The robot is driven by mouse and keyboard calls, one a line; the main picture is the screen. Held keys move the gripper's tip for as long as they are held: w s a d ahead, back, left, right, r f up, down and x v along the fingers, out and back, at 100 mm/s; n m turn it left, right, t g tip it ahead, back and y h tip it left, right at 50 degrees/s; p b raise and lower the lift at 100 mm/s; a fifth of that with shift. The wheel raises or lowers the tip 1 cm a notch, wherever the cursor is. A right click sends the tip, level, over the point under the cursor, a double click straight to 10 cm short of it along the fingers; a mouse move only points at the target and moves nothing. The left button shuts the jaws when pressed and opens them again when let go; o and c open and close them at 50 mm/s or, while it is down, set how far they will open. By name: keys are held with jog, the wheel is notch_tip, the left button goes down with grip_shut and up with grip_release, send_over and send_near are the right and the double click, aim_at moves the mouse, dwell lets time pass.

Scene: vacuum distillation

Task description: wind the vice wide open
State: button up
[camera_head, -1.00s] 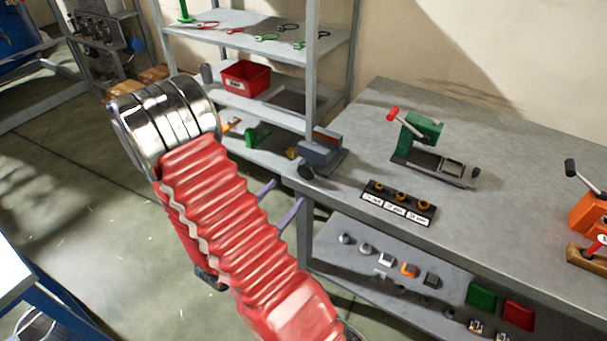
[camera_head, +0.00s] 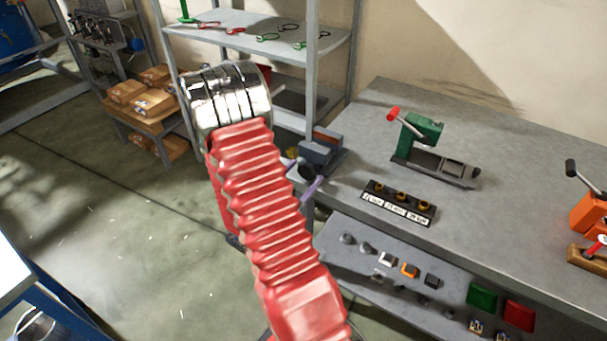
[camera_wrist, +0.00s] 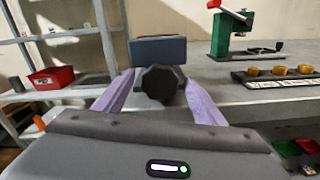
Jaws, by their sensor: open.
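The vice (camera_head: 322,148) is a small blue-grey block on the left corner of the grey bench, with a dark round knob (camera_head: 306,172) facing my arm. In the wrist view the vice (camera_wrist: 158,50) is straight ahead, its dark lobed knob (camera_wrist: 158,86) in front of it. My gripper (camera_wrist: 158,80) is open, its two purple fingers one on each side of the knob in the picture. I see no clear contact. In the head view my gripper (camera_head: 301,174) shows at the knob, partly hidden by my red arm. The jaw gap is not clearly visible.
A green device with a red-tipped lever (camera_head: 422,135) stands farther right on the bench (camera_head: 500,130), behind a black block with brass pieces (camera_head: 398,202). An orange device (camera_head: 588,210) is at the right edge. A shelf rack (camera_head: 340,45) stands left behind the vice.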

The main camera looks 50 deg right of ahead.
jog(key=shift+d, duration=0.2)
jog(key=shift+c, duration=0.5)
jog(key=c, duration=0.9)
